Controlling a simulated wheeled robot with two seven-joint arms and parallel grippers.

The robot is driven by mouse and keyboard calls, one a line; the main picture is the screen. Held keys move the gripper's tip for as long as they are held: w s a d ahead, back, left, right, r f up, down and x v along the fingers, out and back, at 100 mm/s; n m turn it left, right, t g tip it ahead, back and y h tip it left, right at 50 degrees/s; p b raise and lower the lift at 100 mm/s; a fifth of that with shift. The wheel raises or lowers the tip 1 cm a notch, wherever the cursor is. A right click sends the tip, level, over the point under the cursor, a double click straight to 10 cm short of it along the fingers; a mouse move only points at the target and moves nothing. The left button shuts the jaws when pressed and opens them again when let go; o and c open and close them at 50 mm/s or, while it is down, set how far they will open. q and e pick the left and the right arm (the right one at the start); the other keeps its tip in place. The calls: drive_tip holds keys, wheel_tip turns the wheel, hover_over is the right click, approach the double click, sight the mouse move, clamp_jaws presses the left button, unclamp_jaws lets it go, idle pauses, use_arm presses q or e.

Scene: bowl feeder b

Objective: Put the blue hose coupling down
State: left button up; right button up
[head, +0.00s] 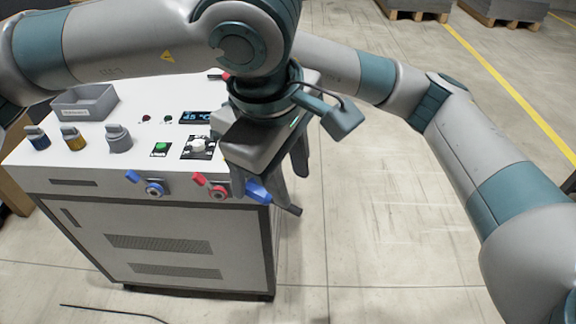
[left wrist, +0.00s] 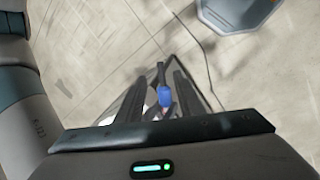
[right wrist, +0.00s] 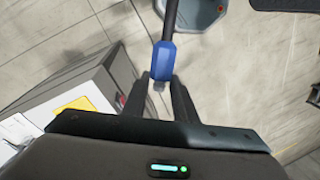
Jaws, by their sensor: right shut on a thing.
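The blue hose coupling (head: 259,190), with a black hose end, is in front of the machine's right front corner in the head view. In the right wrist view the coupling (right wrist: 163,62) sits between the fingertips of my right gripper (right wrist: 162,82), which is shut on it; the black hose runs upward from it. In the head view my right gripper is mostly hidden behind my left wrist. My left gripper (left wrist: 160,78) is open, close to the coupling. In the left wrist view the coupling (left wrist: 165,97) shows between its fingers; contact cannot be told.
The white-topped machine (head: 95,160) carries a grey tray (head: 84,103), several knobs and a display. Its front has a blue-levered port (head: 153,188) and a red-levered port (head: 217,191). A grey bin (right wrist: 193,18) stands on the floor. Open floor lies to the right.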

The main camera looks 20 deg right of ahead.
sight(298, 210)
use_arm(q)
drive_tip(key=x, duration=0.9)
drive_tip(key=shift+f, duration=0.25)
drive_tip(key=shift+c, duration=0.3)
clamp_jaws()
use_arm(e)
drive_tip(key=o, duration=1.2)
drive_tip(key=r, duration=0.4)
drive_tip(key=w+d+r, duration=0.1)
drive_tip(key=r, duration=0.6)
drive_tip(key=shift+w+d+r, duration=0.3)
drive_tip(key=shift+d+r, duration=0.1)
